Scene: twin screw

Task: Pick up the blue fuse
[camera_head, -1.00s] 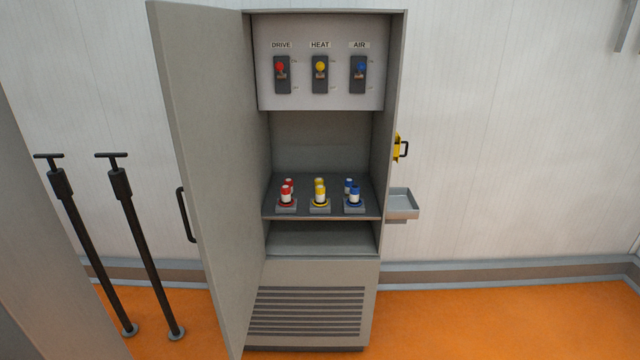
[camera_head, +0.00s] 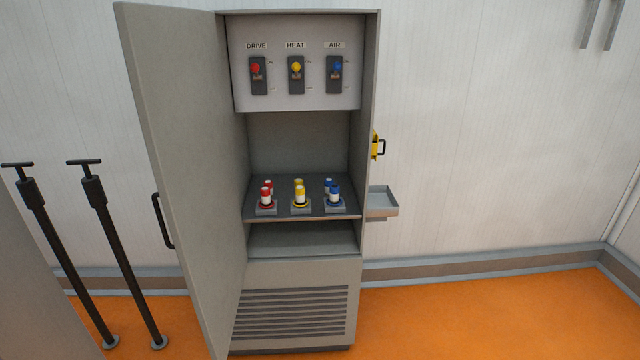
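A blue fuse (camera_head: 334,194) with a white band stands upright in a holder at the front right of the cabinet's middle shelf (camera_head: 318,213). A second blue one (camera_head: 328,185) stands just behind it, partly hidden. Red-and-white fuses (camera_head: 265,195) stand at the left of the shelf and yellow-and-white ones (camera_head: 300,193) in the middle. Neither of my grippers is in view.
The grey cabinet door (camera_head: 182,180) stands open on the left. DRIVE, HEAT and AIR switches (camera_head: 296,76) sit above. Two black T-handled poles (camera_head: 122,260) stand left.

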